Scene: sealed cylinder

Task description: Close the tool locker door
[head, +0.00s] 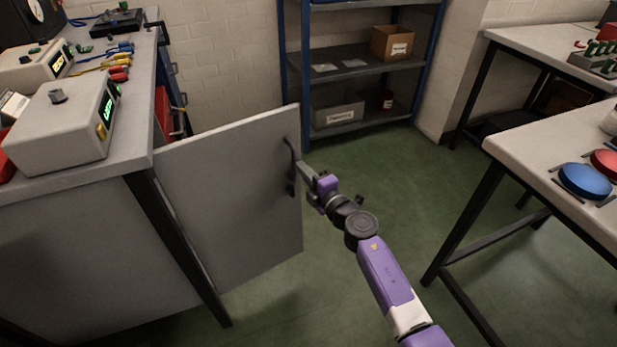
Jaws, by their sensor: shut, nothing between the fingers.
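The tool locker door (232,205) is a flat grey panel under the left workbench. It stands open, swung out from the bench's front corner into the room. A dark curved handle (291,166) is on its outer face near the free edge. My gripper (302,169) is shut and empty at the door's free edge, right beside the handle. I cannot tell whether its fingertips touch the handle or the door. The locker's inside is mostly hidden behind the door; a bit of red shows past its top edge.
The left workbench (128,164) carries grey instrument boxes (62,125) and coloured leads. A dark bench leg stands in front of the door. A blue-framed shelf (345,72) stands at the back. A right table (552,165) bears a blue disc. Green floor (370,165) between is clear.

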